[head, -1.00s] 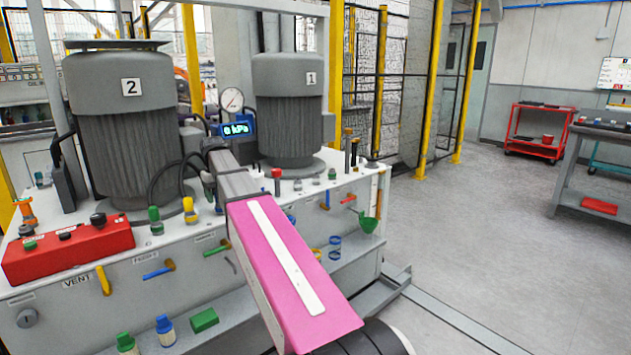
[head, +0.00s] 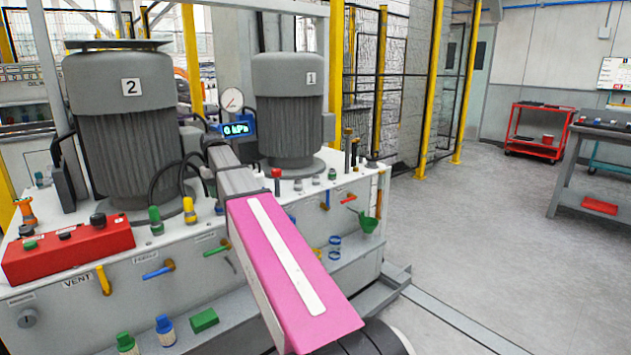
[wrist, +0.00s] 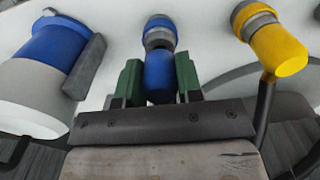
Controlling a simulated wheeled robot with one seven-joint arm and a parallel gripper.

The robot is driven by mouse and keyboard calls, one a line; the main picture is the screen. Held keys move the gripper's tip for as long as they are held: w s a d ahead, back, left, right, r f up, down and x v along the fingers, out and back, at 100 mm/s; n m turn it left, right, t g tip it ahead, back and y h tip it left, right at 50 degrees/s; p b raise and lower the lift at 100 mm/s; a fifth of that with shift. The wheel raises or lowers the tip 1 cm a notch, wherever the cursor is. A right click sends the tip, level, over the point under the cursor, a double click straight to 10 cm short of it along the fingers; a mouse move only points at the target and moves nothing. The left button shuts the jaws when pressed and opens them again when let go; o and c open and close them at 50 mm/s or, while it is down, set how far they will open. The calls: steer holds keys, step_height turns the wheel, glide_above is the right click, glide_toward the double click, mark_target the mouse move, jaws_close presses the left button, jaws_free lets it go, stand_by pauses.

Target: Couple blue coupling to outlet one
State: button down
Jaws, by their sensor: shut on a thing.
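In the wrist view my gripper (wrist: 158,86) is shut, its two green finger pads on either side of a blue coupling (wrist: 160,78). The coupling lines up with a grey-collared fitting (wrist: 158,37) that has a blue band, against a white surface. The two look in contact or very close; I cannot tell whether they are locked. No label for outlet one is readable there. In the head view my own pink and grey arm reaches over the white cabinet (head: 60,318), and the gripper tips and held coupling are not clear.
A yellow coupling (wrist: 278,48) on a grey fitting is close on the right in the wrist view, with a dark hose below. A blue-and-grey cylinder (wrist: 55,50) is close on the left. The head view shows grey tank 2 (head: 125,130), tank 1 (head: 288,100) and a 0 kPa display (head: 236,129).

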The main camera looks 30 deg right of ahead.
steer(key=shift+r, duration=2.25)
steer(key=s+f+m, duration=0.2)
steer(key=s+f, duration=0.9)
steer(key=s, duration=0.4)
steer(key=shift+f, duration=0.4)
steer(key=shift+d, duration=0.1)
